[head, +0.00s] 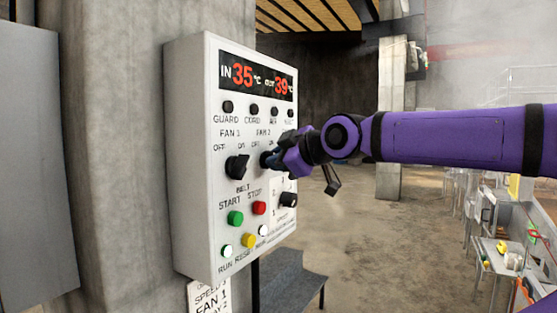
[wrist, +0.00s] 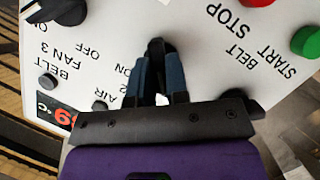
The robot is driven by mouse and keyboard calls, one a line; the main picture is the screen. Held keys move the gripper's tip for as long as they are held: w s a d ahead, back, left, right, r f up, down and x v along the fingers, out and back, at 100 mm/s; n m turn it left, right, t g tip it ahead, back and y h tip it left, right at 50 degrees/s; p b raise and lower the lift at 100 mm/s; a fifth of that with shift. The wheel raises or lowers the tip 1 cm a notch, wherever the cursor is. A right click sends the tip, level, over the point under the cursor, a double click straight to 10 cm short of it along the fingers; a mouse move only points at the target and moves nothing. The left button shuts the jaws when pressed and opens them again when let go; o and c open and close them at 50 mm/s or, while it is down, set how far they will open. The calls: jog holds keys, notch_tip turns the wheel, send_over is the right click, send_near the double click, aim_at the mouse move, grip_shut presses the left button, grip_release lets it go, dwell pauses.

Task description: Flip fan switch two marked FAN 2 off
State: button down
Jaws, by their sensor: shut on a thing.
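The FAN 2 switch is a black knob on a white control panel (head: 200,200), under the FAN 2 label, between OFF and ON marks. My gripper (head: 270,159) is at this knob in the head view and hides most of it. In the wrist view, the panel shows upside down, and my gripper (wrist: 158,72) is shut on the black knob (wrist: 157,45), one finger on each side. An ON mark and a "2" show beside the fingers. I cannot tell which mark the knob points to.
The FAN 1 knob (head: 237,167) is close to the left of my gripper. Below are a green button (head: 235,218), a red button (head: 259,208) and another black knob (head: 288,200). The temperature display (head: 256,78) tops the panel.

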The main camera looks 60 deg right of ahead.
dwell(0.4)
jog(key=c, duration=1.1)
grip_release()
jog(key=shift+s, duration=0.1)
jog(key=v, duration=1)
jog(key=shift+s+r, duration=0.1)
jog(key=shift+s, duration=0.25)
jog(key=shift+a, duration=0.1)
jog(key=w+a+f+m+g+y, duration=0.1)
jog(key=w+a+f+m+g, duration=0.1)
jog(key=a+f, duration=0.3)
jog(key=w+a+f+m+g+y, duration=0.1)
jog(key=w+a+f+m+g, duration=0.1)
jog(key=a+f+g, duration=0.2)
jog(key=w+a+f+m+g, duration=0.2)
jog(key=a+f+g, duration=0.1)
jog(key=a+f, duration=0.4)
jog(key=shift+w+a+f+y, duration=0.1)
jog(key=shift+a+y, duration=0.1)
jog(key=shift+a, duration=0.75)
jog(key=shift+w+a+f+y, duration=0.1)
jog(key=shift+a+f+y, duration=0.1)
jog(key=shift+a, duration=0.75)
